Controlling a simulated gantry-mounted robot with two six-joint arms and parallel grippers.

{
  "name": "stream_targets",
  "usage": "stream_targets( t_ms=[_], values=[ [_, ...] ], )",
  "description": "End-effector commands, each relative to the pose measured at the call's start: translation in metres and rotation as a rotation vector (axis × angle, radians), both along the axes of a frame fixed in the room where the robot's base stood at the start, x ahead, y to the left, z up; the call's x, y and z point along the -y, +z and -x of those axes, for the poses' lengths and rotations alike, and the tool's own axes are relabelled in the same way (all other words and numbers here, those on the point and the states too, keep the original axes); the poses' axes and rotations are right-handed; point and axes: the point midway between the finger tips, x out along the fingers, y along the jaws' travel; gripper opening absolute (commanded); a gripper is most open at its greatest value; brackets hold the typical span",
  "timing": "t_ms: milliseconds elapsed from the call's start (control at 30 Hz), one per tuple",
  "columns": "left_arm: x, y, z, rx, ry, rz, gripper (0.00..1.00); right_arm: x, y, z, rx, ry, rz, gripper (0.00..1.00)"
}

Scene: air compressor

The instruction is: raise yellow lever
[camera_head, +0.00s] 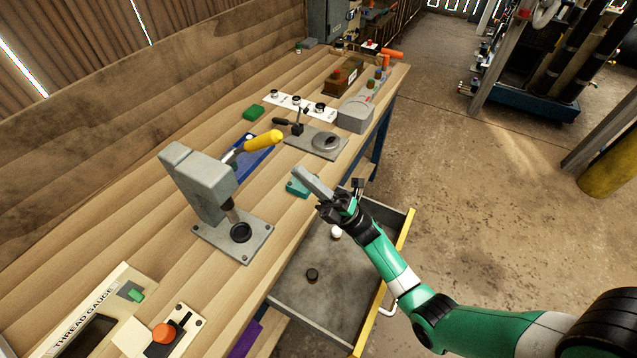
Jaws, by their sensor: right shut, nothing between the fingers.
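My right gripper (311,182) is shut and empty. It is over the bench's front edge, to the right of and below the lever, clearly apart from it. A teal block (297,188) lies on the bench just behind the gripper. My left gripper is not in view.
An open grey drawer (340,290) with a yellow front edge lies below my right arm, holding small round items. A thread gauge (95,325) is at the lower left.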

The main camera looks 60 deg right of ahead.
Motion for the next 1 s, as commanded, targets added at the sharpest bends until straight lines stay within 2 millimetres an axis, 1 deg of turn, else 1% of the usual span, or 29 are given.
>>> stream_targets(
  t_ms=[33, 100, 200, 300, 467, 800, 933, 1000],
  values=[
    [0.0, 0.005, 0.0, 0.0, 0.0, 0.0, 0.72, -0.003, 0.012, -0.007, 0.004, 0.004, 0.002, 0.0],
    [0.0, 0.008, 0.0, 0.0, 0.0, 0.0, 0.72, -0.007, 0.023, -0.016, 0.004, 0.002, 0.002, 0.0],
    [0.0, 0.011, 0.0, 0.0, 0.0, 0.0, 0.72, -0.01, 0.036, -0.027, 0.003, 0.002, 0.001, 0.0],
    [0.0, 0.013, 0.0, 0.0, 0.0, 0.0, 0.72, -0.013, 0.045, -0.035, 0.002, 0.001, 0.0, 0.0],
    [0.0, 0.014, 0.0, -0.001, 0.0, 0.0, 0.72, -0.015, 0.051, -0.041, 0.001, -0.001, 0.0, 0.0],
    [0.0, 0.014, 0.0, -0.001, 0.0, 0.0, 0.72, -0.015, 0.052, -0.041, 0.0, 0.001, 0.001, 0.0],
    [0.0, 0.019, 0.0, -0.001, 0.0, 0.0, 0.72, -0.019, 0.055, -0.044, -0.012, 0.008, 0.001, 0.0],
    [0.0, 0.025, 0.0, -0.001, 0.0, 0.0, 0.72, -0.023, 0.058, -0.047, -0.026, 0.017, 0.001, 0.0]
  ],
)
